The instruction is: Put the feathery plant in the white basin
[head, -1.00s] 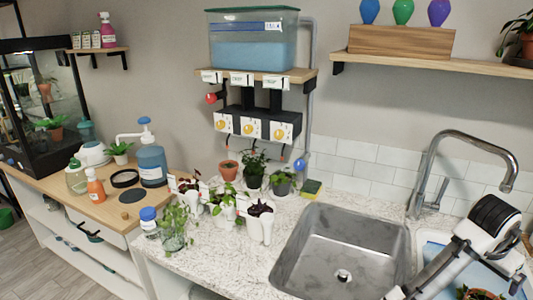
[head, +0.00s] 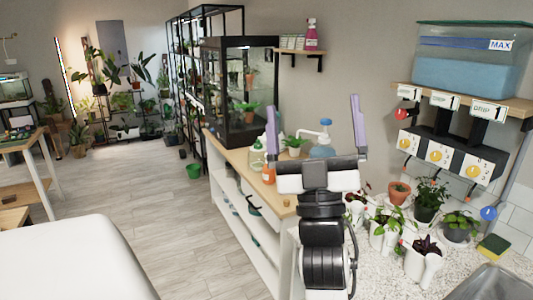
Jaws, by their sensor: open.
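My gripper (head: 313,102) is raised in the middle of the head view, its two purple fingers wide apart with nothing between them. It hides part of the wooden counter and some plants. I cannot tell for sure which plant is the feathery one. A bushy green plant (head: 430,193) in a dark pot stands on the speckled counter to the right of my gripper. No white basin can be made out in this view.
A terracotta pot (head: 398,192), a grey-potted plant (head: 460,226) and white planters (head: 424,262) crowd the speckled counter. The sponge (head: 493,246) lies by the sink (head: 487,285). A glass terrarium (head: 240,95) stands behind. Open floor (head: 150,215) is at left.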

